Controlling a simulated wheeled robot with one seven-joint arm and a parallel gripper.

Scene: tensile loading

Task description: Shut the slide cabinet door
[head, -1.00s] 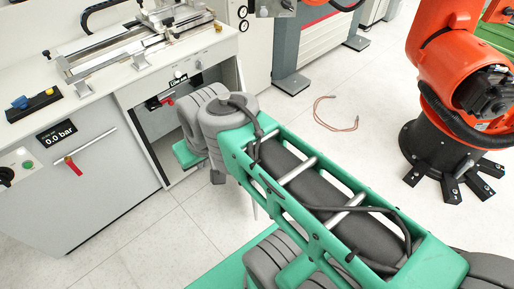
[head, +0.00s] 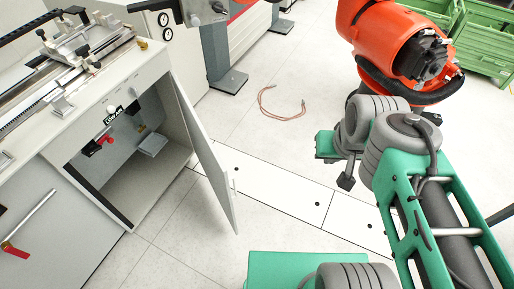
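The slide cabinet door (head: 202,153) is a light grey panel hinged at the right side of the cabinet opening. It stands wide open, swung out toward the floor, with a small handle near its outer edge.
An orange robot arm (head: 395,45) stands at the back right, behind my arm. A brown cable loop (head: 281,103) lies on the floor. Green crates (head: 480,50) are at the far right. The floor between the door and my gripper is clear.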

